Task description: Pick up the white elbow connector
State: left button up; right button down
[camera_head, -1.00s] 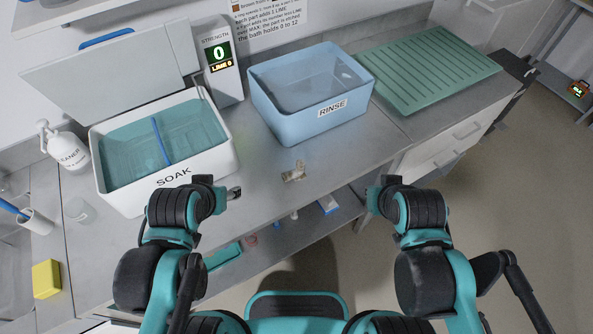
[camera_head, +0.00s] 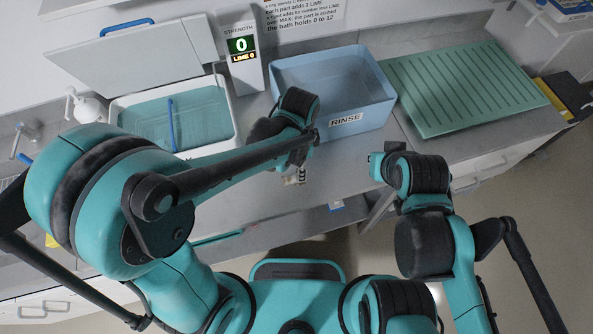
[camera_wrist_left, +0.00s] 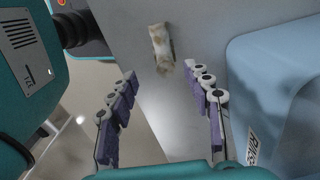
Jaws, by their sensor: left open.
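The white elbow connector (camera_wrist_left: 161,47) lies on the grey counter in the left wrist view, whitish with brownish stains. In the head view the connector (camera_head: 291,180) is a small pale shape in front of the rinse tub, partly hidden by my left arm. My left gripper (camera_wrist_left: 162,76) is open and empty, with the connector just beyond its fingertips and roughly between them. In the head view my left arm hides most of that gripper. My right gripper (camera_head: 377,166) is over the counter's front edge, right of the connector; its fingers are not clear.
The blue rinse tub (camera_head: 372,115) stands close behind the connector. The white soak tub (camera_head: 228,110) is to the left, partly behind my left arm. A strength display (camera_head: 241,50) stands between them. A green ribbed drainer (camera_head: 465,85) lies at the right.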

aim_at(293, 177)
pick_arm(q)
jog(key=f, duration=0.2)
jog(key=f+b, duration=0.1)
jog(key=f, duration=0.1)
jog(key=f+b, duration=0.1)
jog(key=f, duration=0.2)
jog(key=shift+w+a, duration=0.2)
jog(key=shift+w, duration=0.15)
jog(key=c, duration=1)
